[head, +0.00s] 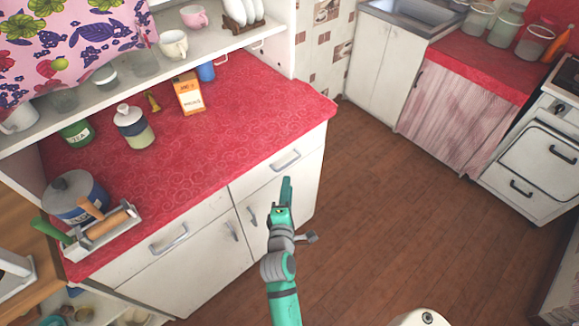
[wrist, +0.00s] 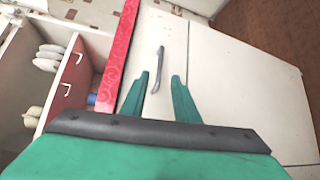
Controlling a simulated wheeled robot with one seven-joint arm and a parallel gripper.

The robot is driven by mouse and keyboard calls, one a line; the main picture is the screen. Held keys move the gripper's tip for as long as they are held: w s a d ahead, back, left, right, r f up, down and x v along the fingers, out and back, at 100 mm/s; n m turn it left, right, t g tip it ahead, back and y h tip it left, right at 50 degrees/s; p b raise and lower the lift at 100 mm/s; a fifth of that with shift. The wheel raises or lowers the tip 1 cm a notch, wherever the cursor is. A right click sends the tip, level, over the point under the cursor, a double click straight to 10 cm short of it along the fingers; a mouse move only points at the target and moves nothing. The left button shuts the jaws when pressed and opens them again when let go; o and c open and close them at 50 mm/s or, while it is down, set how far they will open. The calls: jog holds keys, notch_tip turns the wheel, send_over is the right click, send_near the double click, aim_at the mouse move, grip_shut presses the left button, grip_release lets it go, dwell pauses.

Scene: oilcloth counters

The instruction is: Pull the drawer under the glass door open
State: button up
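The white base cabinet under the red counter has a right drawer (head: 266,177) with a grey bar handle (head: 285,160); its front looks flush. Its handle (wrist: 158,68) also shows in the wrist view, beside the red counter edge. A left drawer with a similar handle (head: 168,239) is flush too. My gripper (head: 287,181) is just below the right drawer's handle in the head view. In the wrist view my gripper (wrist: 160,76) is open, fingers apart, with the handle lined up between and beyond the fingertips. Contact is not visible. I cannot clearly make out a glass door.
Cabinet doors (head: 245,225) lie below the drawers. The red counter (head: 215,135) holds a pot (head: 75,196), a jar (head: 133,128) and an orange-and-white carton (head: 188,93). A white stove (head: 541,150) stands at the right. The wooden floor (head: 390,210) between is clear.

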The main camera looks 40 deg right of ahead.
jog(key=x, duration=1)
jog(key=shift+c, duration=0.4)
grip_shut()
